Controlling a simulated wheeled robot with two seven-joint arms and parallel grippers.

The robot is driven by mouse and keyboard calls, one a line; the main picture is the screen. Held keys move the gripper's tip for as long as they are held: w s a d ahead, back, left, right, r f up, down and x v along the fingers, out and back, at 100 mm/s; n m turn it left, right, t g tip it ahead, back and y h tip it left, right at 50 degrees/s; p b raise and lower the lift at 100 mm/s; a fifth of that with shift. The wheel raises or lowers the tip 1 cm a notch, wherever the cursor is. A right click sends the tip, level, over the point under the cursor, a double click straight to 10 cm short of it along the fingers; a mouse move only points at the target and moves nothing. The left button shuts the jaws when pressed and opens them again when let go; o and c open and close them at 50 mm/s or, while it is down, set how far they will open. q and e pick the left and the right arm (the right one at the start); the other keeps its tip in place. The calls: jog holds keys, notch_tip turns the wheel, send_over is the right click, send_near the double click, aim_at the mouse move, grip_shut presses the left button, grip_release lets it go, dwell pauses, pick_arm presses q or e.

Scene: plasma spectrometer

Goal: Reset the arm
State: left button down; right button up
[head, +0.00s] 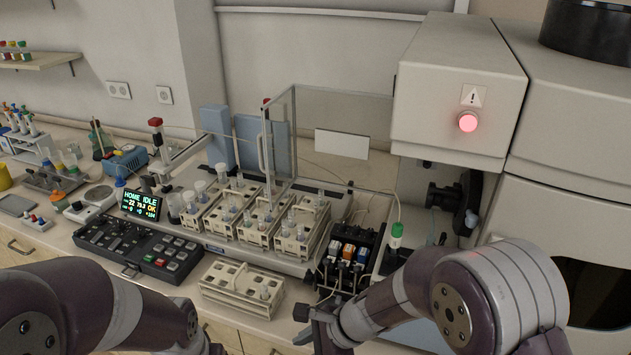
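The autosampler (262,262) stands on the bench with racks of capped tubes on its deck. Its arm with a red-topped post (155,124) is at the back left of the deck.
A loose beige rack (242,288) with one tube lies near the front edge. A pump with coloured blocks (347,255) and a green-capped bottle (396,236) stand at right. The large spectrometer (458,88) with a lit red button fills the right. Small labware crowds the left bench.

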jog(key=s+d+r+n+h, duration=0.1)
jog(key=s+d+n+h, duration=0.2)
jog(key=d+n, duration=0.5)
jog(key=s+d+r+n+h, duration=0.2)
jog(key=s+d+n, duration=0.3)
jog(key=d+n, duration=0.3)
jog(key=d+h, duration=0.1)
jog(key=d, duration=0.2)
jog(key=shift+s+n+h, duration=0.35)
jog(key=shift+n+h, duration=0.05)
jog(key=shift+w, duration=0.1)
